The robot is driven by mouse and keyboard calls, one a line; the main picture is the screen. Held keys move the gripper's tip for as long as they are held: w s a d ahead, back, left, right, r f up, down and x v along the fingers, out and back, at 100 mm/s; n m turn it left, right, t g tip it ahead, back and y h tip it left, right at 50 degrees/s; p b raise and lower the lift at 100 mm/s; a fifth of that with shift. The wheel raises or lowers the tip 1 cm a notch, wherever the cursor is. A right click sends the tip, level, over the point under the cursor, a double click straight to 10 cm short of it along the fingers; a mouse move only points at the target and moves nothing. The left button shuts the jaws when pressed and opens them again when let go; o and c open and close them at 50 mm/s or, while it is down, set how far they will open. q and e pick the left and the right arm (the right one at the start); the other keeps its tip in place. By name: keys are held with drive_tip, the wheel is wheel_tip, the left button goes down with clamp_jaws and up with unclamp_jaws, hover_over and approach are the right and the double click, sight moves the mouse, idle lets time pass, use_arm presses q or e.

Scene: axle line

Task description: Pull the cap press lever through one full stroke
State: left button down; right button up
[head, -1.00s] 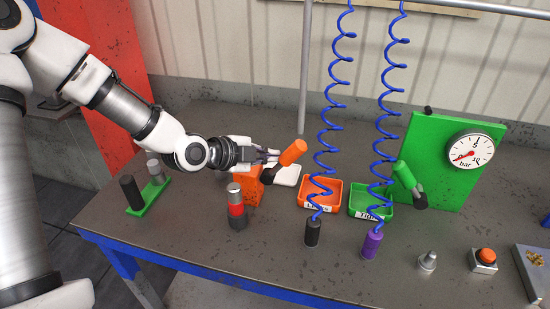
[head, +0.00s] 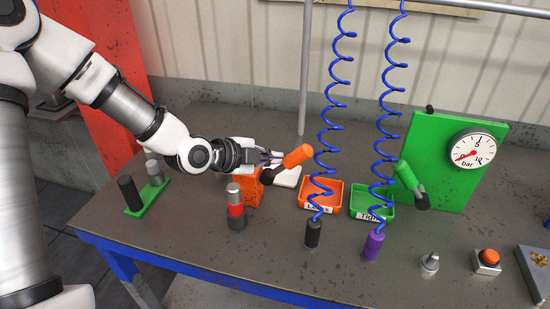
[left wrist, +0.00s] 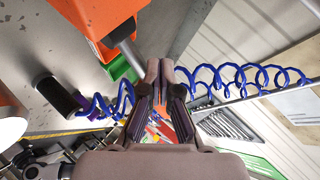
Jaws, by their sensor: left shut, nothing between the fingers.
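The cap press is an orange block (head: 249,190) on the bench, left of the orange tray. Its lever has an orange cylinder grip (head: 299,155) that leans up to the right from a dark pivot end. My left gripper (head: 276,158) is shut and empty, with its fingertips right at the left side of the grip. I cannot tell whether they touch it. In the left wrist view the shut fingers (left wrist: 163,75) stand in the middle, and a large orange part with a grey rod fills the top; which part it is I cannot tell. My right gripper is out of view.
An orange tray (head: 319,207) and a green tray (head: 372,215) stand to the right, with black (head: 313,233) and purple (head: 373,246) tools on blue coiled hoses. A green panel with a gauge (head: 472,151) is further right.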

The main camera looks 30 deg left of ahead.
use_arm(q)
drive_tip(key=shift+w+d+f+b, duration=0.15)
drive_tip(key=shift+d+f+b, duration=0.2)
drive_tip(key=shift+d+b, duration=0.25)
drive_tip(key=shift+w+d+f+b, duration=0.15)
drive_tip(key=shift+d+f+b, duration=0.2)
drive_tip(key=shift+d+b, duration=0.15)
idle(1.2)
drive_tip(key=shift+a+r, duration=0.1)
idle(0.5)
drive_tip(key=shift+s+a+r+p, duration=0.1)
drive_tip(key=shift+a+r+p, duration=0.2)
drive_tip(key=shift+r+p, duration=0.05)
drive_tip(key=shift+s+a+r+p, duration=0.2)
drive_tip(key=shift+a+r+p, duration=0.2)
drive_tip(key=shift+a+p, duration=0.2)
drive_tip(key=shift+s+a+r+p, duration=0.15)
drive_tip(key=shift+a+r+p, duration=0.3)
drive_tip(key=shift+a, duration=0.2)
drive_tip(key=shift+s+a+r+p, duration=0.2)
drive_tip(key=shift+a+r+p, duration=0.3)
drive_tip(key=shift+p, duration=0.6)
drive_tip(key=shift+a+f, duration=0.1)
drive_tip(key=shift+a, duration=0.15)
drive_tip(key=shift+a+f, duration=0.1)
